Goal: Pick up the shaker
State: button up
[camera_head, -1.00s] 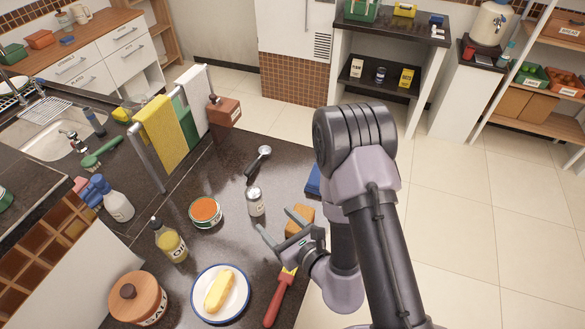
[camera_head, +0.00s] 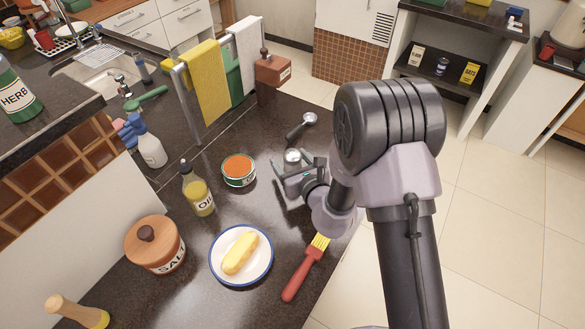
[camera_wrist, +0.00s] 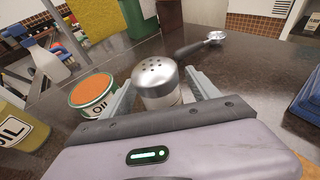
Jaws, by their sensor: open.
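The shaker (camera_wrist: 157,84) is a small upright container with a silver perforated cap. In the wrist view it stands between the two fingers of my gripper (camera_wrist: 160,96), with a finger on each side. The fingers look apart from its sides, though contact is hard to judge. In the head view the shaker's cap (camera_head: 292,156) shows just beyond my open gripper (camera_head: 290,181), which hides most of its body.
An open orange-filled can (camera_head: 239,170) stands left of the shaker, with an oil bottle (camera_head: 198,192) farther left. A black-handled scoop (camera_head: 301,126) lies behind. A plate (camera_head: 217,272) with a yellow roll and a red brush (camera_head: 304,268) lie nearer.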

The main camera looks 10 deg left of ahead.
jog(key=shift+x, duration=0.8)
jog(key=shift+c, duration=0.4)
grip_shut()
jog(key=shift+r, duration=0.15)
